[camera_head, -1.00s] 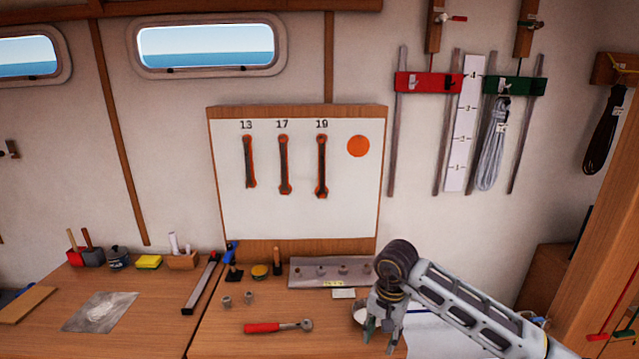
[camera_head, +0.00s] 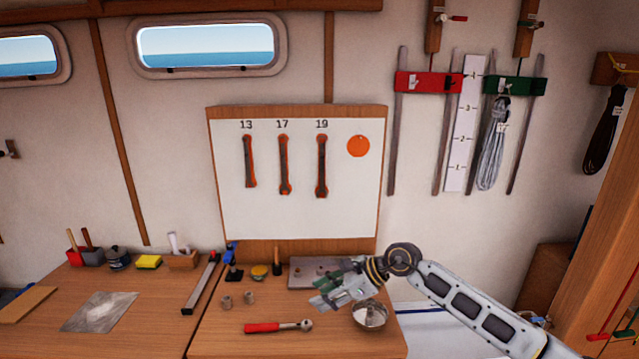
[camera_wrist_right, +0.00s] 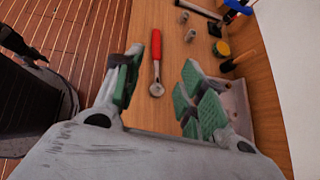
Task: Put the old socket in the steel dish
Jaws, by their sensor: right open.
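Two small grey metal sockets, a left one (camera_head: 226,302) and a right one (camera_head: 249,297), stand on the workbench; I cannot tell which is the old one. They also show in the right wrist view, one higher (camera_wrist_right: 184,17) and one lower (camera_wrist_right: 190,35). The round steel dish (camera_head: 371,316) sits at the bench's right side and looks empty. My right gripper (camera_head: 320,293) is open and empty, above the bench between the sockets and the dish, its green-padded fingers pointing left. In the right wrist view its fingers (camera_wrist_right: 161,68) are spread apart. My left gripper is out of view.
A red-handled ratchet (camera_head: 278,328) lies at the front of the bench, left of the dish. A grey socket tray (camera_head: 303,273) lies behind my right gripper and is partly hidden.

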